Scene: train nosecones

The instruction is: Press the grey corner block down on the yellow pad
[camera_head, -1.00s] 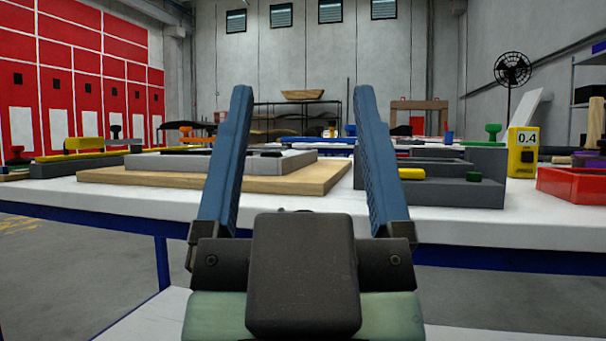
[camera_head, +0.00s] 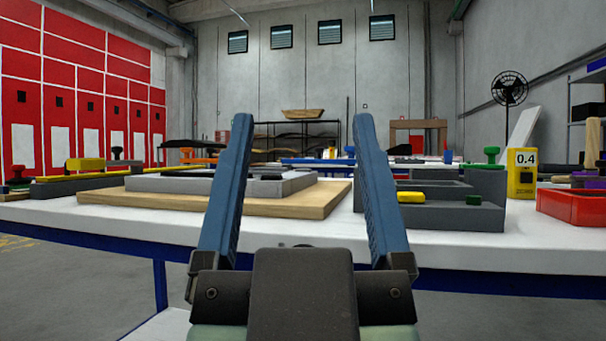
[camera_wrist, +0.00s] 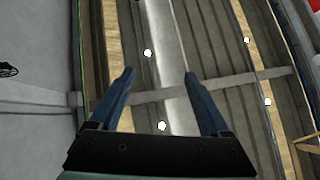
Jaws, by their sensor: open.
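My gripper (camera_head: 299,118) is open and empty, its two blue fingers upright in front of the white table. They also show in the wrist view (camera_wrist: 160,74). A yellow pad (camera_head: 411,197) sits at the front left of a stepped grey block (camera_head: 486,178) on the table, to the right of my right finger, with a green pad (camera_head: 473,200) beside it. I cannot tell for sure whether this stepped block is the corner block. The wrist view shows only ceiling and wall, neither block nor pad.
A yellow block (camera_head: 85,164) is at the far left. A yellow 0.4 box (camera_head: 522,173) and a red bin (camera_head: 572,205) stand at right. The table's front strip is bare.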

